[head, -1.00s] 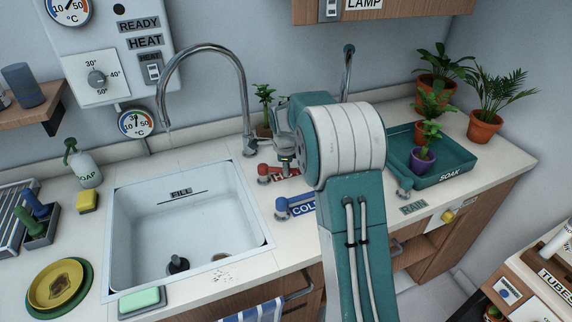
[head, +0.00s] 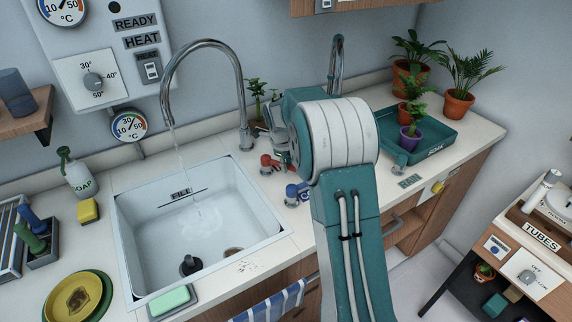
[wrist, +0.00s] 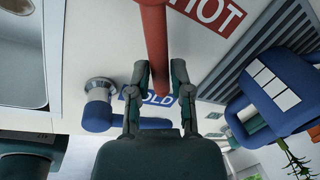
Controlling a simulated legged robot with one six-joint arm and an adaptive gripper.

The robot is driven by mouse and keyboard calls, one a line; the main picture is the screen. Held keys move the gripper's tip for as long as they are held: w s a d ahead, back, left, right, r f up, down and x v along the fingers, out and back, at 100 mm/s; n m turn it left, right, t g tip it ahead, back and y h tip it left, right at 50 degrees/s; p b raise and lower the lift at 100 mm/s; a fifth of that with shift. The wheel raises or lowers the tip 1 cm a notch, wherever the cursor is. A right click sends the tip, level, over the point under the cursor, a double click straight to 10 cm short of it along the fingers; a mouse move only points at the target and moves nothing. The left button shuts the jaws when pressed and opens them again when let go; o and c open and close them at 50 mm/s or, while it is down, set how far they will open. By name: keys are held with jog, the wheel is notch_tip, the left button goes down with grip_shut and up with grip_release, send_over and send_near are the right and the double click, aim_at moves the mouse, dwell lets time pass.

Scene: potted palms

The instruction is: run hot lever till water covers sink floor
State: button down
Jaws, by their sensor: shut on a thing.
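The red hot lever (wrist: 153,40) stands between the two fingers of my gripper (wrist: 161,82), which is shut on it in the wrist view. In the head view the red lever (head: 270,162) shows beside the tap base, and my arm hides most of the gripper. Water runs in a thin stream from the tall curved tap (head: 208,44) into the white sink (head: 150,222). The sink floor has a rippled sheen around the landing spot; how much of it water covers is hard to tell. The FILL mark is on the back wall, above the ripples.
The blue cold lever (head: 297,193) sits close in front of the hot one. A black plug-like piece (head: 190,265) is at the sink's front. Soap bottle (head: 76,175), yellow sponge (head: 88,211) and green soap bar (head: 169,299) stand around the sink. A soak tray (head: 440,146) with plants is at right.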

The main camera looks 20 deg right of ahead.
jog(key=shift+a, duration=0.2)
jog(key=c, duration=0.5)
grip_release()
jog(key=shift+c, duration=0.2)
notch_tip(320, 180, up, 12)
jog(key=s+a, duration=0.1)
jog(key=a, duration=0.1)
jog(key=shift+s+f, duration=0.15)
